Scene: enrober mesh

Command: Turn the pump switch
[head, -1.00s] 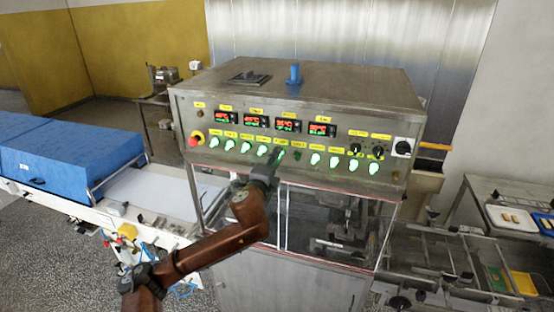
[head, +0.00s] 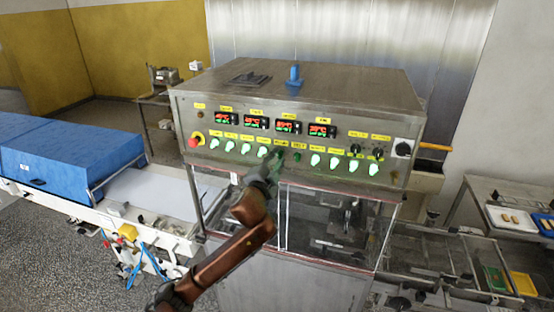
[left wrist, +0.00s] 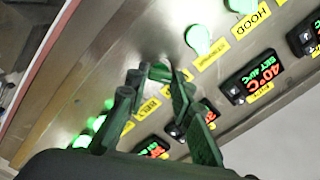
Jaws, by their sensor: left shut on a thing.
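The machine's front control panel (head: 340,170) faces me, with a row of green knobs under small yellow labels. My left gripper (head: 279,158) reaches up to this row near its middle. In the left wrist view, the two fingers of my left gripper (left wrist: 160,76) are closed around a green switch (left wrist: 159,71), taken as the pump switch. The switch is mostly hidden by the fingers, and its own label cannot be read clearly. My right gripper does not show.
Lit green knobs stand close on both sides, one by the HOOD label (left wrist: 258,20). Digital displays (head: 288,127) lie above. Clear guards hang below.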

